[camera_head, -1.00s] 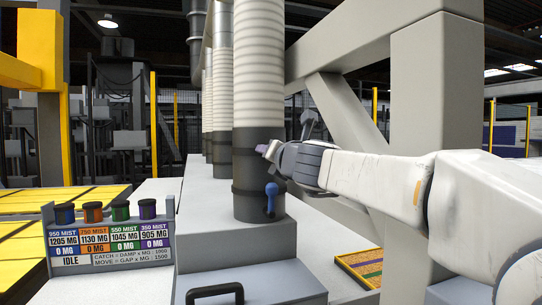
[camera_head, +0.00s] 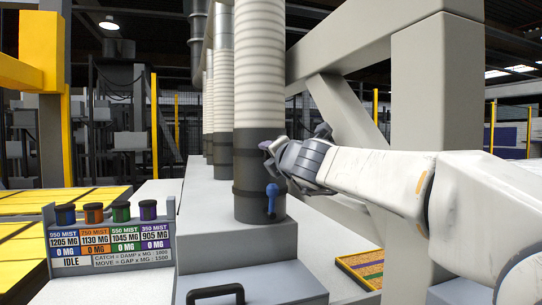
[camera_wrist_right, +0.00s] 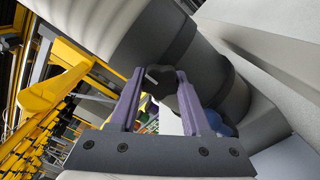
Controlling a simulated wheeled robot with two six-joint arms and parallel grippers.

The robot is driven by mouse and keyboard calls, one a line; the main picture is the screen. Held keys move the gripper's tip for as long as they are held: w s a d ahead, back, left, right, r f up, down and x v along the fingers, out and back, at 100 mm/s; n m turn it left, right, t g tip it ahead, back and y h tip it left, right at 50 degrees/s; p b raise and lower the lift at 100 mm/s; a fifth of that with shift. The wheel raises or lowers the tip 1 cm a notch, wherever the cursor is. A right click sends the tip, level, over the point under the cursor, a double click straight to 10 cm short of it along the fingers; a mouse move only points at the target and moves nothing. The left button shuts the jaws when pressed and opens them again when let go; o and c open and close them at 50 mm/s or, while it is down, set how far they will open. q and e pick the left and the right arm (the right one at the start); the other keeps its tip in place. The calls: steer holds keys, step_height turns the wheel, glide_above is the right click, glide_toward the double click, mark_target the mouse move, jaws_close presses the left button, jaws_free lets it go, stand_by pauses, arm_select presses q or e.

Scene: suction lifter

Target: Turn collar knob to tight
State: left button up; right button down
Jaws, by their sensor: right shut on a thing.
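The collar is the dark lower section (camera_head: 250,165) of the ribbed hose, standing upright in the head view. My right gripper (camera_head: 267,148) is at the right side of this collar. In the right wrist view, its two purple fingers (camera_wrist_right: 160,78) are shut on the dark grey collar knob (camera_wrist_right: 168,76), which bears a short pale mark. In the head view the knob is hidden or too small to make out. A blue lever (camera_head: 271,197) hangs on the collar below the gripper. My left gripper is not in view.
A panel with coloured knobs (camera_head: 110,240) reading "IDLE" stands at the left. A large grey frame post (camera_head: 430,130) and brace rise beside my right arm. A grey box with a black handle (camera_head: 215,292) is in front. A coloured tray (camera_head: 362,268) lies at the lower right.

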steer(key=shift+f, duration=0.15)
steer(key=shift+c, duration=1.8)
jaws_free()
steer(key=shift+s, duration=0.3)
steer(key=v, duration=0.9)
steer(key=shift+s+d, duration=0.2)
steer(key=shift+s, duration=0.15)
